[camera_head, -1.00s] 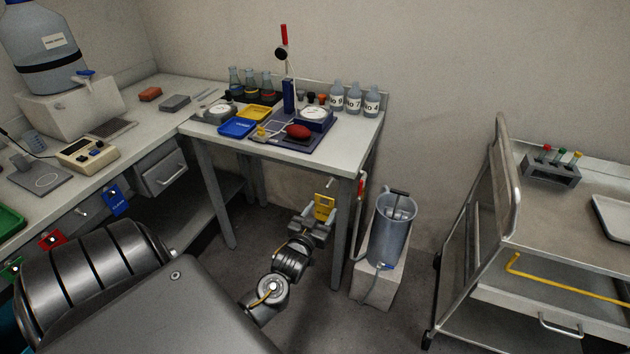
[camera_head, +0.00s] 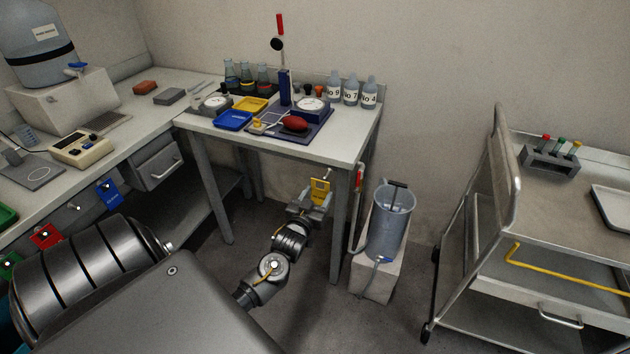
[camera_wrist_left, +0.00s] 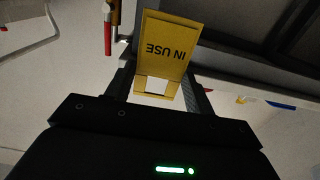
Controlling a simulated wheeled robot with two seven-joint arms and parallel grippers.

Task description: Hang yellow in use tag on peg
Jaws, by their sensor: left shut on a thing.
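The yellow IN USE tag (camera_head: 320,188) is held upright in my left gripper (camera_head: 313,207), below the front edge of the small table. In the left wrist view the tag (camera_wrist_left: 168,45) shows its lettering upside down, and the gripper (camera_wrist_left: 158,88) is shut on its lower part. A small pale peg (camera_head: 328,174) juts out at the table's front right, just above the tag's top right in the head view. The gap in depth between tag and peg is hard to judge. The tag does not look hung on it. My right gripper is not in view.
The small table (camera_head: 345,150) carries bottles, flasks and trays. A table leg stands close right of the gripper, with a grey metal canister (camera_head: 391,225) beyond it. Blue (camera_head: 109,195) and red (camera_head: 46,236) tags hang along the left bench. A trolley (camera_head: 505,210) stands at right.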

